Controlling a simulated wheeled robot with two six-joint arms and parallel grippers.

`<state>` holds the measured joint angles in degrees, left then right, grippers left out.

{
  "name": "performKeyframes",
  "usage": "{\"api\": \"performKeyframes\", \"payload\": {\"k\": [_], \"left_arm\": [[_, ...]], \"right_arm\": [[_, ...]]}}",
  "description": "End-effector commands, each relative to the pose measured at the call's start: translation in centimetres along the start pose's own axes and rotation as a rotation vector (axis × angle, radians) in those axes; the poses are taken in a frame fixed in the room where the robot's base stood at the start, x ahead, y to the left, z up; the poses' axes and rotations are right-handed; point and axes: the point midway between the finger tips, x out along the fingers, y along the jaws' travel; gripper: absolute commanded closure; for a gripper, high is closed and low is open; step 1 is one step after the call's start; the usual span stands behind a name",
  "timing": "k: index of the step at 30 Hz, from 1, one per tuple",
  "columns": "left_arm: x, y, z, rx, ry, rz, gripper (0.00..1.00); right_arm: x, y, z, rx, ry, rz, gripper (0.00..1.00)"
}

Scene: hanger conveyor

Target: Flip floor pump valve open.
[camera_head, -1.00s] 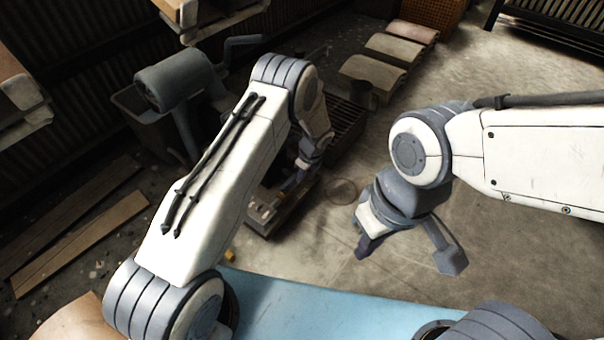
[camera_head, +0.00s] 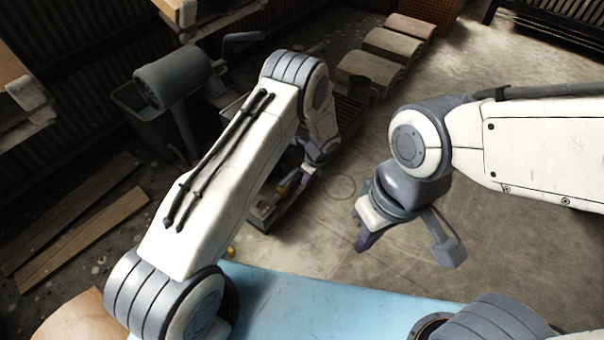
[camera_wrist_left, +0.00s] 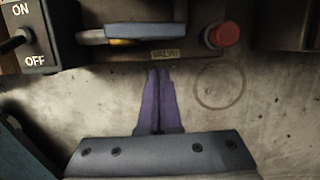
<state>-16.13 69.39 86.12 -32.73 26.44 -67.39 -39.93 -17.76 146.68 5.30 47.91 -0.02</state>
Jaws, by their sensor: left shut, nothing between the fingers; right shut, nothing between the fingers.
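The floor pump's dark box (camera_head: 262,212) stands on the floor beyond the blue surface, partly behind my left arm. In the left wrist view, a blue-grey valve handle (camera_wrist_left: 155,30) lies sideways across the box, with a yellow part (camera_wrist_left: 122,42) under its left end. A small label (camera_wrist_left: 165,53) sits just below it. My left gripper (camera_wrist_left: 159,72) is shut and empty; its purple fingertips appear just below the label, with no clear contact. In the head view, the left gripper (camera_head: 301,184) is beside the box. My right gripper (camera_head: 362,246) is shut and empty, over bare floor.
A red button (camera_wrist_left: 224,35) is right of the handle. An ON/OFF switch (camera_wrist_left: 20,38) is at the left. A blue surface (camera_head: 320,300) spans the front. Curved blocks (camera_head: 370,67) stand behind. Planks (camera_head: 80,240) lie at left. The concrete floor at right is open.

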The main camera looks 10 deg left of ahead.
Motion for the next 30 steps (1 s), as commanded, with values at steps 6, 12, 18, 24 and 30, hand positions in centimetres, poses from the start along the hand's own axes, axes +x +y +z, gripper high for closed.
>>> {"api": "performKeyframes", "payload": {"k": [6, 12, 18, 24, 30], "left_arm": [[-4.6, 0.0, -1.1, -0.002, 0.0, -0.002, 1.0], [-8.4, 0.2, -1.2, -0.003, 0.0, 0.0, 1.0], [-10.2, 0.2, -1.3, -0.002, -0.001, 0.001, 1.0], [-10.7, 0.1, -1.9, 0.051, -0.085, -0.005, 1.0], [-9.2, -0.2, -2.3, 0.074, -0.137, -0.023, 1.0]], "right_arm": [[-3.4, -0.2, -0.2, 0.0, 0.0, 0.0, 1.0], [-5.6, -0.4, -0.3, 0.0, 0.0, 0.0, 1.0], [-6.5, -0.5, -0.3, 0.0, 0.0, 0.0, 1.0], [-9.1, -0.7, -0.5, 0.0, 0.0, 0.0, 1.0], [-9.0, -0.7, -0.5, 0.0, 0.0, 0.0, 1.0]]}}
